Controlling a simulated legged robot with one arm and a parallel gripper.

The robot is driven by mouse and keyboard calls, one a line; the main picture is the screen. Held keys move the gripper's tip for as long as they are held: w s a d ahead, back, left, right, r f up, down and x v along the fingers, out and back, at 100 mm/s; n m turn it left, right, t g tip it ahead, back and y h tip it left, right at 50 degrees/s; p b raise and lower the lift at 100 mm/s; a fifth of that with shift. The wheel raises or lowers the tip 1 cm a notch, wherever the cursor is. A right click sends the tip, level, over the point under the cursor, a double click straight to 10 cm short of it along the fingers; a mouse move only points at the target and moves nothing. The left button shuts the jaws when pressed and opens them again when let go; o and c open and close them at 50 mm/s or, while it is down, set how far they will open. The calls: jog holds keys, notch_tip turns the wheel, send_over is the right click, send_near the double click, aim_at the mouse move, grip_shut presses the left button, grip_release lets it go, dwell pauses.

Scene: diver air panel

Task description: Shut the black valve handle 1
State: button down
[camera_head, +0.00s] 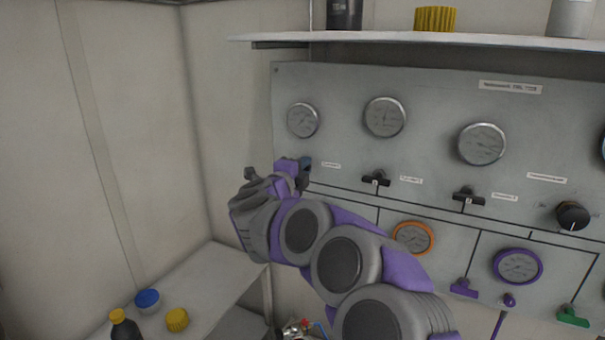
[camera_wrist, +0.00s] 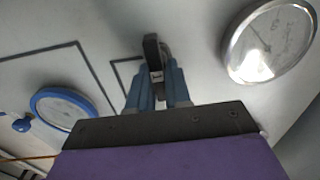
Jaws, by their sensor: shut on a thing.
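The black valve handle 1 (camera_wrist: 151,48) shows in the wrist view as a dark bar with a small pale mark, between the blue-grey fingers. My gripper (camera_wrist: 158,82) is shut on it. In the head view, my gripper (camera_head: 304,166) is at the left part of the grey panel (camera_head: 340,82), below the leftmost gauge (camera_head: 303,120). There my gripper hides most or all of the handle. The valve's exact angle is hard to tell.
Similar black handles, the middle one (camera_head: 376,180) and another (camera_head: 468,197), sit to the right. A silver gauge (camera_wrist: 268,44) and a blue-rimmed gauge (camera_wrist: 62,108) flank my gripper in the wrist view. A shelf (camera_head: 400,40) overhangs the panel.

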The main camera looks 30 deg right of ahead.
jog(key=shift+f+m, duration=0.3)
jog(key=shift+f, duration=0.05)
jog(key=c, duration=1.1)
grip_release()
jog(key=shift+r, duration=0.15)
jog(key=shift+c, duration=0.2)
jog(key=shift+s+a+r, duration=0.1)
jog(key=p+v, duration=0.3)
jog(key=v, duration=1.4)
jog(key=shift+a, duration=0.1)
